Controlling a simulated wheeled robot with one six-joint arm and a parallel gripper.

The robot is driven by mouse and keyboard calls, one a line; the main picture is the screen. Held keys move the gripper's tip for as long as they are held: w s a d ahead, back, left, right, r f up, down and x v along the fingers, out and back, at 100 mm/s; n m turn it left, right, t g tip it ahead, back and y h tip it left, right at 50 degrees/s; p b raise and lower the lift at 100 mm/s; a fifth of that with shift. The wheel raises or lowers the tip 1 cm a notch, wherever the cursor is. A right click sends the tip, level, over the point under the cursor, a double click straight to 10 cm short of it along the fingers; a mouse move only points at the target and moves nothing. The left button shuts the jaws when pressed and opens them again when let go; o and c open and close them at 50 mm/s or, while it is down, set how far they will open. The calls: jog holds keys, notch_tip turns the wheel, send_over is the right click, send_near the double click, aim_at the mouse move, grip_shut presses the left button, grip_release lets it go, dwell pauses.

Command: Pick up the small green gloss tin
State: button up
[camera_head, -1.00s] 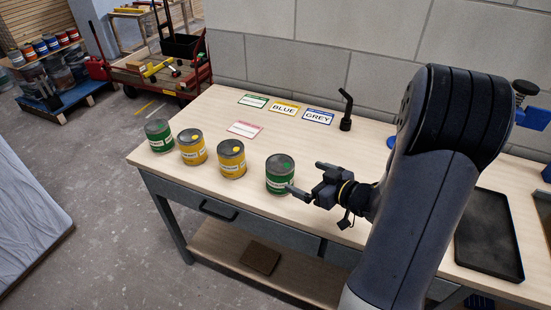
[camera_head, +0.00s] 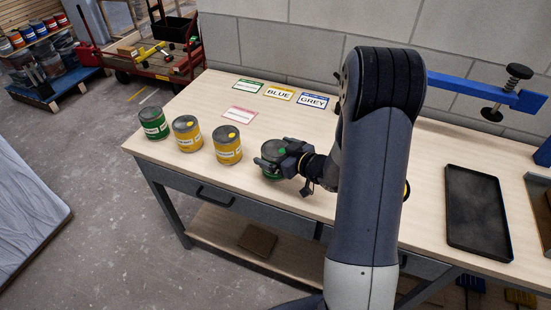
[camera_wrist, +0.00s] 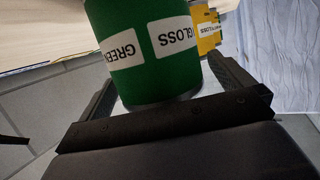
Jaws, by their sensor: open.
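A green tin (camera_head: 272,173) stands upright on the bench, partly hidden behind my gripper (camera_head: 277,157). In the wrist view the tin (camera_wrist: 150,75) is close up, with white labels reading GREEN and GLOSS upside down. My gripper (camera_wrist: 163,75) is open, with one finger on each side of this tin. I cannot tell whether either finger touches it. Another green tin (camera_head: 154,124) stands at the left end of the row; I cannot read its label or tell which tin is smaller.
Two yellow tins (camera_head: 187,134) (camera_head: 228,145) stand left of my gripper.

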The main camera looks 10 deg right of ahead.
jog(key=shift+w+a, duration=0.15)
jog(key=shift+w, duration=0.05)
jog(key=shift+c, duration=0.6)
jog(key=c, duration=1.2)
jog(key=shift+c, duration=0.4)
jog(key=shift+r, duration=0.1)
